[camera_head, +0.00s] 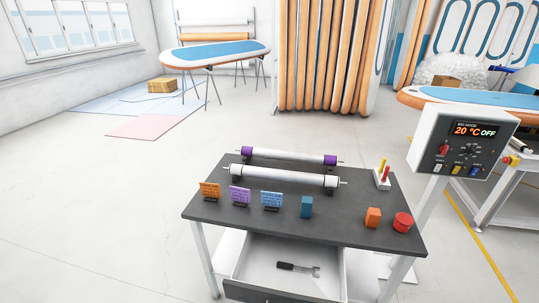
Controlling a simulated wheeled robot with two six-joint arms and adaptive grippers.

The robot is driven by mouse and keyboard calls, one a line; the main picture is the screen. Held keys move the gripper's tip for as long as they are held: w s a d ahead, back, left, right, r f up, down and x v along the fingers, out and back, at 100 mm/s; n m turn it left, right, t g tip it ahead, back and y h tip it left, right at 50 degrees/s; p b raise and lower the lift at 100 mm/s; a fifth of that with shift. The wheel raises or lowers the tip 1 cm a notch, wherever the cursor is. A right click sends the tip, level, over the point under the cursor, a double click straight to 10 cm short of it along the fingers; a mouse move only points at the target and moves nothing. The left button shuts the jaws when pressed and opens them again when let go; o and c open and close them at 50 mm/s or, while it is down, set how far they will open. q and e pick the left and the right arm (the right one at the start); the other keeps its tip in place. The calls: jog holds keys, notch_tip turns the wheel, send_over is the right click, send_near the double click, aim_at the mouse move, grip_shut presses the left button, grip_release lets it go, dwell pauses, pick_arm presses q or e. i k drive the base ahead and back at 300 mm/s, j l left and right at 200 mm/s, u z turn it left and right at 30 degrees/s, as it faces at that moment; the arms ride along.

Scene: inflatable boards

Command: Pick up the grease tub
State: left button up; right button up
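A small round red tub (403,222), likely the grease tub, stands upright at the front right corner of the dark table top (345,228). No label can be read on it at this size. An orange block (373,217) stands just left of it, apart from it. Neither of my grippers shows in this view, and nothing touches the tub.
Two white rollers (285,177) lie along the table's back. Orange, purple and blue cards (240,195) and a blue block (307,207) stand left. A holder (382,179) is back right. An open drawer (290,290) holds a tool. A control box (463,143) rises at right.

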aim_at(403, 223)
jog(key=z, duration=1.35)
jog(key=i+l+u, duration=0.1)
jog(key=u, duration=0.3)
jog(key=i+l+u, duration=0.1)
jog(key=u, duration=0.35)
jog(key=i+l+u, duration=0.1)
jog(key=l, duration=0.25)
jog(key=i+l+u, duration=0.1)
jog(key=i+l, duration=0.15)
jog(key=l, duration=0.15)
jog(key=i+l+u, duration=0.1)
jog(key=l, duration=0.25)
jog(key=i+l+u, duration=0.1)
jog(key=l, duration=0.3)
jog(key=i+l+u, duration=0.1)
jog(key=l, duration=0.3)
jog(key=i, duration=0.1)
